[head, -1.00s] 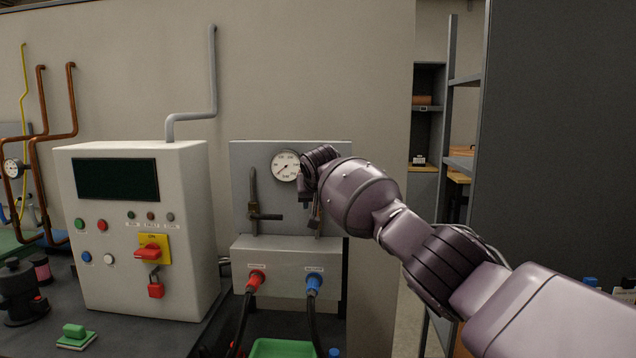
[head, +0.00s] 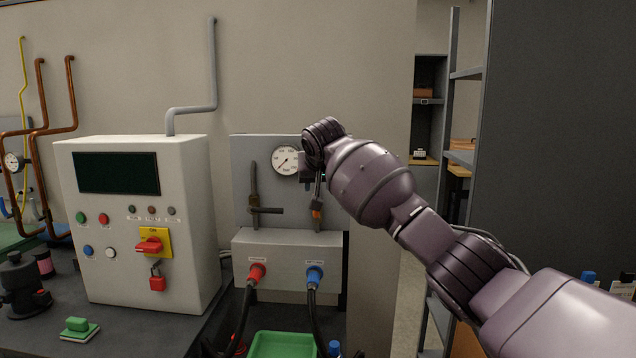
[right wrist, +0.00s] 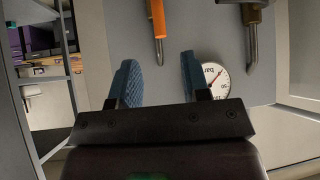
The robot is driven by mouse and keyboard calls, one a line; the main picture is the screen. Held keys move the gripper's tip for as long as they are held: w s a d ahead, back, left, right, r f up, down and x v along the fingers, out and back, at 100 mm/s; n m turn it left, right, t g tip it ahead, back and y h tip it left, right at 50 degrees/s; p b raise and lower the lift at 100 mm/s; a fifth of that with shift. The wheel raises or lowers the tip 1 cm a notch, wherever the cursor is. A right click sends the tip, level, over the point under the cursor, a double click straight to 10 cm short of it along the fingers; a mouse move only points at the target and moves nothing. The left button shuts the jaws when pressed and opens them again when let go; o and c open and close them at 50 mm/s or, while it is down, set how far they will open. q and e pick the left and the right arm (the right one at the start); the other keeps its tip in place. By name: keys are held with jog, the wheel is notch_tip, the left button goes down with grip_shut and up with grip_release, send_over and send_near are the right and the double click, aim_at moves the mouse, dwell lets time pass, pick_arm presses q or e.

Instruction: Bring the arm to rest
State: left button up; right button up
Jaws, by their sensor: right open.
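My right arm reaches in from the right in the head view. Its gripper (head: 316,186) is in front of the grey panel (head: 240,185), close to the round gauge (head: 286,160) and a tool-like part with an orange section (head: 317,209). In the right wrist view the two blue fingers of the gripper (right wrist: 158,80) are apart with nothing between them. The orange part (right wrist: 157,20) hangs beyond the fingertips, apart from them, and the gauge (right wrist: 214,80) is beside the right finger. My left gripper is in neither view.
A white control box (head: 135,230) with a red switch stands at left on the dark bench. Red (head: 257,272) and blue (head: 315,276) connectors with black hoses sit below the panel. A green tray (head: 283,345) is at the front. A shelf unit (head: 450,180) stands at right.

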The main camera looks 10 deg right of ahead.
jog(key=a+r+n+t+y, duration=0.4)
jog(key=a+r+n+t, duration=0.2)
jog(key=a+r, duration=0.15)
jog(key=s+d+f+t+y, duration=0.1)
jog(key=s+d+f, duration=0.2)
jog(key=s+f, duration=0.45)
jog(key=s+d+f+t, duration=0.15)
jog(key=s+f, duration=0.25)
jog(key=f, duration=0.7)
jog(key=s+d+f+y, duration=0.1)
jog(key=s+d+f, duration=0.4)
jog(key=f, duration=0.5)
jog(key=s+d+f+m+g+h, duration=0.1)
jog(key=s+d+f+g, duration=0.1)
jog(key=s+f, duration=0.7)
jog(key=s+d+f+m+g+h, duration=0.1)
jog(key=s+d+f, duration=0.4)
jog(key=s+f, duration=0.5)
jog(key=s+d+f+m+g+h, duration=0.2)
jog(key=s+f, duration=0.7)
jog(key=s, duration=0.6)
jog(key=shift+s+d+f+g+h, duration=0.2)
jog(key=shift+d+g+h, duration=0.35)
jog(key=shift+d, duration=0.25)
